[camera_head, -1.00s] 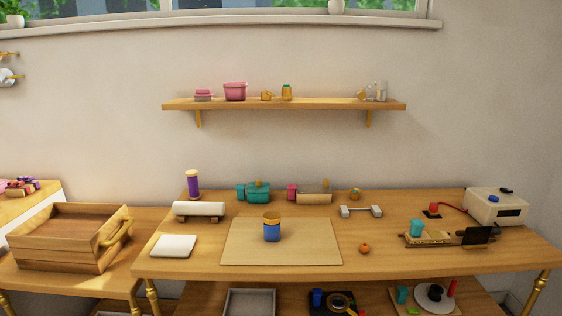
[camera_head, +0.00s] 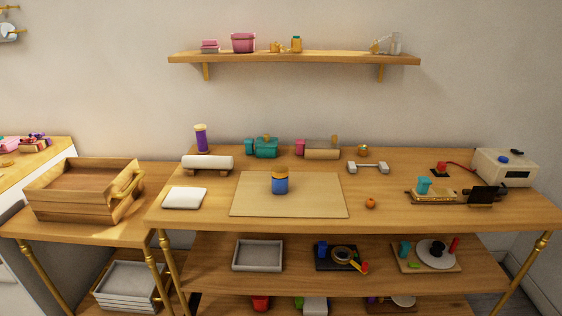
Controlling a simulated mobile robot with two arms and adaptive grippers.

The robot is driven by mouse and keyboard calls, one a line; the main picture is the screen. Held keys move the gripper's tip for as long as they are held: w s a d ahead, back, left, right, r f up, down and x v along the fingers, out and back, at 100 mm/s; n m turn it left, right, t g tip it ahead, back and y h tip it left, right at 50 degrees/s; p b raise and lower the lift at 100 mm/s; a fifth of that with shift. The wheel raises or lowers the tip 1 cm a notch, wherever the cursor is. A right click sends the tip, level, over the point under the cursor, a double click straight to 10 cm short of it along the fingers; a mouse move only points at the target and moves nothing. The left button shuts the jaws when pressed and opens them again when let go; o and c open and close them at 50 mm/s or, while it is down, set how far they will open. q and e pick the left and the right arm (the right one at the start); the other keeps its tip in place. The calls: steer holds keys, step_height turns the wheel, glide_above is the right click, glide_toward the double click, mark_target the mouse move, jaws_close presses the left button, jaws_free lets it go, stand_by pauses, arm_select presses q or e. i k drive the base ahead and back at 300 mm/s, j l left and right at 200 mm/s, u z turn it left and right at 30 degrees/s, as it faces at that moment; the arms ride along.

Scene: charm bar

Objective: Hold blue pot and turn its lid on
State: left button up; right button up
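The blue pot (camera_head: 280,185) stands upright on the tan mat (camera_head: 320,200) in the middle of the table. An orange-yellow lid (camera_head: 279,170) sits on top of the pot; I cannot tell how tightly it is seated. Neither of my grippers shows in the head view, and nothing touches the pot.
On the wooden table (camera_head: 420,165), a white cloth (camera_head: 185,198) and a white roll (camera_head: 207,163) lie left of the mat. A small orange ball (camera_head: 371,203) and a dumbbell-shaped tool (camera_head: 368,167) lie right. A wooden crate (camera_head: 80,205) stands at the left.

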mark_target(280, 187)
steer(key=z, duration=0.4)
steer(key=i+j+z, duration=0.15)
steer(key=j+z, duration=0.25)
steer(key=j, duration=0.35)
steer(key=j+z, duration=0.35)
steer(key=j, duration=0.4)
steer(key=i+j, duration=0.1)
steer(key=j, duration=0.8)
